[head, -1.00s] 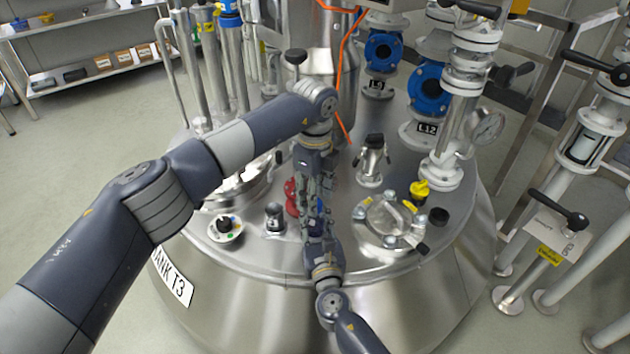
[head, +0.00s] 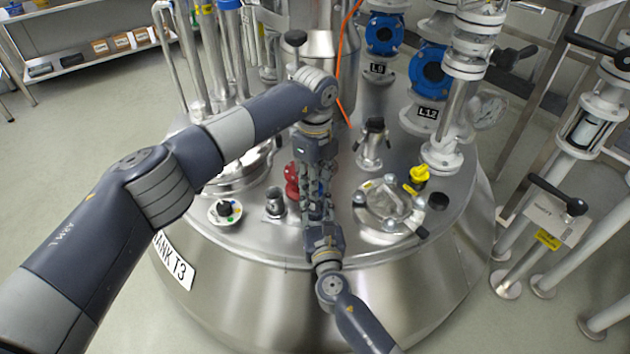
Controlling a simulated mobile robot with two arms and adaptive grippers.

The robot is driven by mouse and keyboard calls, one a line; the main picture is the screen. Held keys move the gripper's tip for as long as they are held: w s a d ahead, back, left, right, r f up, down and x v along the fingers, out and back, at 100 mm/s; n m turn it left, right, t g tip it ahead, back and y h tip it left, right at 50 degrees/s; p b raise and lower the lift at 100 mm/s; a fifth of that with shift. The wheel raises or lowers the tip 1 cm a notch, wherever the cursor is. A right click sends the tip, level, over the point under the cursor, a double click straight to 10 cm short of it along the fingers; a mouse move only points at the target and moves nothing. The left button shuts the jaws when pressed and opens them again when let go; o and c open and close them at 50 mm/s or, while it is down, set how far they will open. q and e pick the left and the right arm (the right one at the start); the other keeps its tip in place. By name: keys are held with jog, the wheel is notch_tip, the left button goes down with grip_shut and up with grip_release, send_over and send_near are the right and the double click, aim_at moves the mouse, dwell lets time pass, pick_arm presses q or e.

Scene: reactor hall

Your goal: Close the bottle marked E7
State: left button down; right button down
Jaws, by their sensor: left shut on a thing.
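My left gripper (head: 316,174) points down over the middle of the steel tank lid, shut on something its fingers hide. My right gripper (head: 319,208) comes up from the bottom, its fingers facing the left gripper's. The two sets of fingers overlap in the picture, so whether the right one is open or shut is unclear. I cannot make out a bottle, a cap or an E7 mark; they may be hidden between the fingers. A small blue patch shows by the fingers, but I cannot tell what it belongs to.
A red fitting (head: 291,181) stands just left of the fingers. The tank lid also carries a black knob (head: 224,210), a bolted round hatch (head: 388,207), a yellow-topped fitting (head: 418,178) and a flanged pipe marked L12 (head: 428,80). A label (head: 175,262) reads TANK T3.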

pick_arm(q)
jog(key=shift+m, duration=1)
jog(key=c, duration=1.3)
grip_release()
jog(key=shift+r, duration=0.1)
jog(key=shift+r, duration=2.2)
jog(key=shift+r, duration=0.1)
